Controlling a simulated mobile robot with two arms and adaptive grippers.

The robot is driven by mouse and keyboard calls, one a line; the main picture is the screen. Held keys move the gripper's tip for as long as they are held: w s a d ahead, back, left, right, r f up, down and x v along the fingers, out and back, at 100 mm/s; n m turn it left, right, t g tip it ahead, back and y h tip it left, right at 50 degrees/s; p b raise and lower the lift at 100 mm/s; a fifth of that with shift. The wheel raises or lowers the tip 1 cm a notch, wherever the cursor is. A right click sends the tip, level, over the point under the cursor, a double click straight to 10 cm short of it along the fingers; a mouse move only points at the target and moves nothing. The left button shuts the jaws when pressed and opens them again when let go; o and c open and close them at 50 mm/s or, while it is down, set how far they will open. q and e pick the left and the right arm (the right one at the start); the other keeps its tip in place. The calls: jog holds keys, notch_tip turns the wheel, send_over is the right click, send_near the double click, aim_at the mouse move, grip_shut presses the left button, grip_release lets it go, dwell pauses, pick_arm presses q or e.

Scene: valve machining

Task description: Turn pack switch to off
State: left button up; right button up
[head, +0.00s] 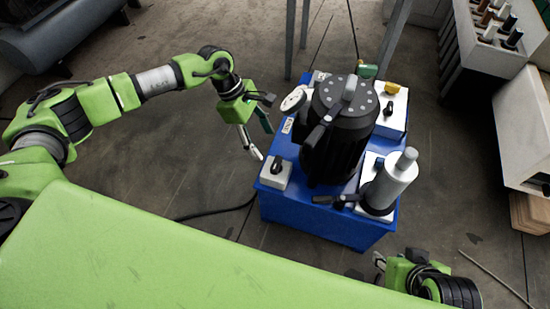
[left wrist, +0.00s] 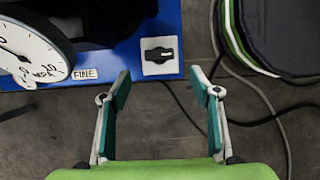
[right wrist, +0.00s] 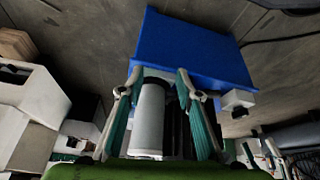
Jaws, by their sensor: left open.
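The blue power pack (head: 315,220) stands on the floor and carries a black motor (head: 335,135). A white switch box with a black knob (head: 277,168) sits at its front left corner. In the left wrist view the black rotary knob (left wrist: 158,54) lies sideways on a white plate, just beyond and between the fingertips. My left gripper (head: 262,144) is open and empty, close to the pack's left side and apart from the knob. My right gripper (head: 379,264) is low at the front right; the right wrist view shows its fingers (right wrist: 157,83) spread, with a silver cylinder beyond.
A round gauge (head: 293,100) stands behind the switch box, beside the motor. A white box with a yellow knob (head: 391,88) is at the back right. The silver cylinder (head: 392,181) rises at the front right. Metal legs stand behind; floor left of the pack is clear except a cable.

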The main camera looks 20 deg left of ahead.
aim_at(276, 163)
pick_arm(q)
jog(key=b+x, duration=0.1)
jog(key=x, duration=0.8)
jog(key=shift+w+d+f+b, duration=0.1)
jog(key=shift+f+b, duration=0.05)
jog(key=shift+b, duration=0.2)
jog(key=shift+d+f, duration=0.1)
jog(key=shift+f, duration=0.15)
pick_arm(e)
jog(key=w+a+r+t, duration=0.1)
jog(key=w+r+t, duration=0.1)
jog(key=w, duration=0.3)
jog(key=w+a+r+t+y, duration=0.1)
jog(key=w+a+r+t, duration=0.1)
jog(key=w, duration=0.3)
jog(key=shift+a+r+t, duration=0.2)
jog(key=shift+r+t, duration=0.5)
jog(key=shift+r, duration=0.1)
jog(key=shift+w, duration=0.1)
pick_arm(q)
jog(key=c, duration=1.1)
